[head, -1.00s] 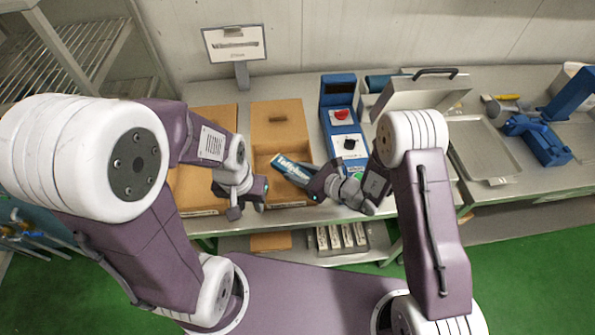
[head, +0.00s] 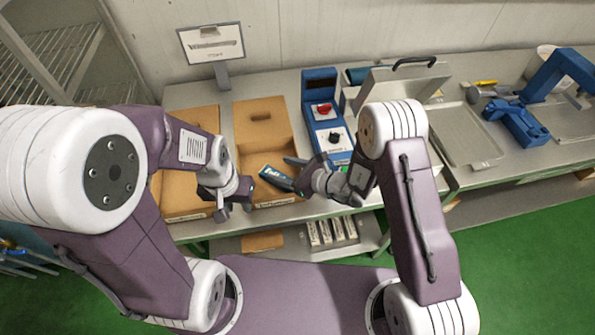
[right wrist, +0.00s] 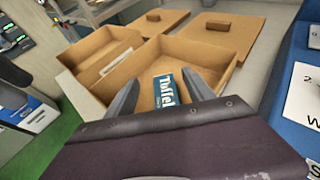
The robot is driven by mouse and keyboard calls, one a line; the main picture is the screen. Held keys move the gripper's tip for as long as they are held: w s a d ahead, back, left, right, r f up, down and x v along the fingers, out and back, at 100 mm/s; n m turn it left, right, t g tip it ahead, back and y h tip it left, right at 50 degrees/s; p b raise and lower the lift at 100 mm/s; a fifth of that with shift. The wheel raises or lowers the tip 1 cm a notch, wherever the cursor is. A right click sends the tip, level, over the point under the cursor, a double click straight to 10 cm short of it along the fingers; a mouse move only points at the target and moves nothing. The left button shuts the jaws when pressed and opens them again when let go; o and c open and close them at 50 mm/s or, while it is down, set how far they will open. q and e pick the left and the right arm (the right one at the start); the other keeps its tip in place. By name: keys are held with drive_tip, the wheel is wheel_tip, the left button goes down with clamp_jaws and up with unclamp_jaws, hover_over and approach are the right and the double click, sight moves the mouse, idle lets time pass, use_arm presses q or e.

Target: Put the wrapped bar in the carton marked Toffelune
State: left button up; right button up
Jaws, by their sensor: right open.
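The wrapped bar (head: 272,177), blue with white "Toffel…" lettering, lies inside the open brown carton (head: 284,140) whose front label seems to read Toffelune. In the right wrist view the bar (right wrist: 167,91) rests tilted on the carton floor (right wrist: 200,78). My right gripper (head: 290,174) is open over the carton, its fingers apart on either side of the bar, with gaps visible in the right wrist view (right wrist: 160,92). My left gripper (head: 235,211) hangs empty in front of the cartons, fingers apart. My right gripper covers part of the bar's lower end.
A second open carton (head: 192,130) stands just left, partly behind my left arm. A blue control box (head: 321,88) with a red knob stands close right of the carton. A sign (head: 211,43) stands behind. A metal tray (head: 465,137) lies further right.

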use_arm(q)
drive_tip(key=shift+f+b, duration=0.45)
drive_tip(key=shift+b, duration=0.6)
use_arm(e)
drive_tip(key=v, duration=1.2)
drive_tip(key=shift+r, duration=0.25)
